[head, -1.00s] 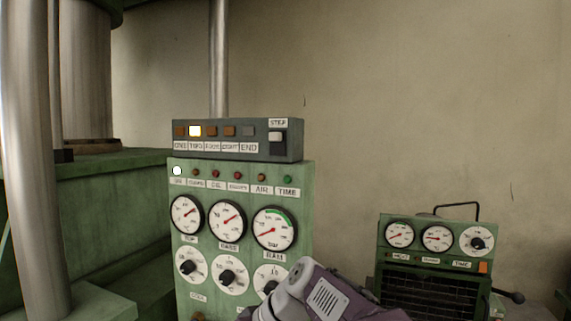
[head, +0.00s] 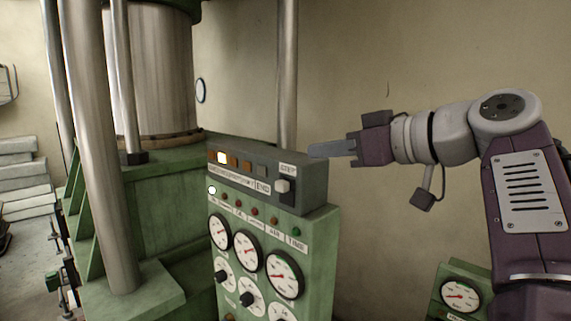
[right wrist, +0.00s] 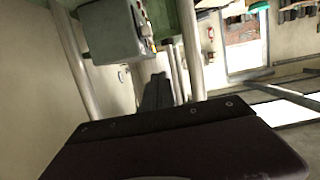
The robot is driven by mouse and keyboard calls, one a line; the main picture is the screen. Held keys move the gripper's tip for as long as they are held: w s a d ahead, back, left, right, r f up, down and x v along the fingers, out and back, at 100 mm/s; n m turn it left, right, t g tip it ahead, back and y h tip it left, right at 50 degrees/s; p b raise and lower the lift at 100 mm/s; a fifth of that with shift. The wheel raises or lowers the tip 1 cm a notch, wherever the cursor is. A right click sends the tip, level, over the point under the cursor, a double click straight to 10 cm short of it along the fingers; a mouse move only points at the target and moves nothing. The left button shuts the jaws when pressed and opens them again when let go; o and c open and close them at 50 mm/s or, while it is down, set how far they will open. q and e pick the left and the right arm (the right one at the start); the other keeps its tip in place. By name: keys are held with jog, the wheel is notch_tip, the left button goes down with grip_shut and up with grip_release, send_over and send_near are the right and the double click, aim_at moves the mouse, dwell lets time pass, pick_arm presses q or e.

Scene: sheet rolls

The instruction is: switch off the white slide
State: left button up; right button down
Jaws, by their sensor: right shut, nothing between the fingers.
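The white slide (head: 282,186) is a small light knob under the STEP label, at the right end of the front of a dark grey box (head: 311,187). The box sits on top of a green gauge cabinet. My right gripper (head: 314,150) is shut and empty, pointing left, level with the box's top right edge in the head view. Its fingers (right wrist: 158,92) also show in the right wrist view, apart from the grey box (right wrist: 108,35), which is at upper left there. My left gripper is not in view.
The green cabinet (head: 322,240) carries gauges, dials and small lamps; one white lamp (head: 212,189) is lit. A lamp (head: 222,157) on the grey box glows too. A steel column (head: 287,70) stands behind the box. A second gauge unit (head: 460,290) is at lower right.

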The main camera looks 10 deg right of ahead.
jog(key=d, duration=0.1)
jog(key=p, duration=0.3)
send_over(291, 175)
jog(key=s+a, duration=0.2)
notch_tip(291, 175, down, 2)
jog(key=f, duration=0.1)
jog(key=d+f, duration=0.1)
jog(key=f, duration=0.1)
jog(key=shift+s+d+f, duration=0.1)
jog(key=shift+f, duration=0.2)
jog(key=shift+s+f, duration=0.15)
jog(key=shift+f, duration=0.35)
pick_arm(q)
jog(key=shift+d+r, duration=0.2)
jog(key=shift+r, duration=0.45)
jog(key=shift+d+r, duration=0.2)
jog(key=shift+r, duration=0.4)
jog(key=shift+b, duration=0.3)
